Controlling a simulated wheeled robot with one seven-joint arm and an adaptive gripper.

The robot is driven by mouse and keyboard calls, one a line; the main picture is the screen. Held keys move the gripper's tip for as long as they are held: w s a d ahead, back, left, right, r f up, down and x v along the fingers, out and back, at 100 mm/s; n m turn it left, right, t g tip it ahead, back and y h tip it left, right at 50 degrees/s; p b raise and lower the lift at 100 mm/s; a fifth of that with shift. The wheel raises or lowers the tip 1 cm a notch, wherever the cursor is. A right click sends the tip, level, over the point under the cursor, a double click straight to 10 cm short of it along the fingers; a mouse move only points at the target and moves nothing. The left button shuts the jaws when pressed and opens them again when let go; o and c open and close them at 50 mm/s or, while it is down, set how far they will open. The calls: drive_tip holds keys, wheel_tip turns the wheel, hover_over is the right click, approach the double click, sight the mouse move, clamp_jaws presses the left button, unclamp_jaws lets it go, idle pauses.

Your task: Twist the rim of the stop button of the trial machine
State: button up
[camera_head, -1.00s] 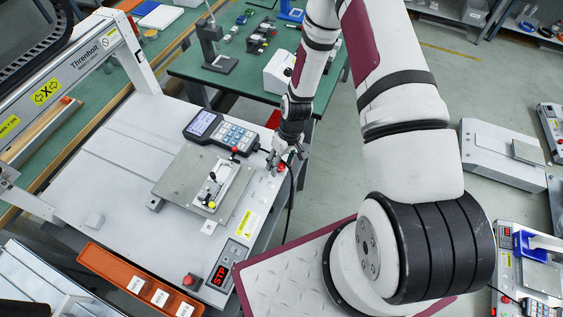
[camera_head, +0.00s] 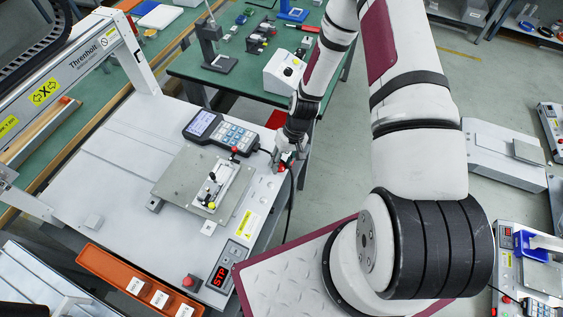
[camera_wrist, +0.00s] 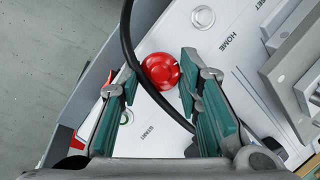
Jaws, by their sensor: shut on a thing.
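A round red button (camera_wrist: 160,71) sits on the white front panel of the machine, between the green-padded fingers of my gripper (camera_wrist: 161,74) in the wrist view. My fingers are shut on its rim, one on each side. In the head view the same red button (camera_head: 282,168) shows at the panel's right end, partly covered by my gripper (camera_head: 285,163). A second red button (camera_head: 188,281) stands on a dark box at the panel's near end, beside the red STP display (camera_head: 217,277).
A black cable (camera_wrist: 136,62) runs across the view close to the button and between my fingers. A white round button (camera_wrist: 203,17) is near the HOME label. A keypad pendant (camera_head: 222,132) and metal fixture plate (camera_head: 190,180) lie on the machine. Open floor is to the right.

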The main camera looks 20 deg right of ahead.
drive_tip(key=shift+d+m+y, duration=0.1)
drive_tip(key=shift+m+y, duration=0.4)
drive_tip(key=shift+m, duration=1.3)
drive_tip(key=o, duration=1.2)
drive_tip(key=v, duration=1.2)
drive_tip(key=shift+s, duration=0.2)
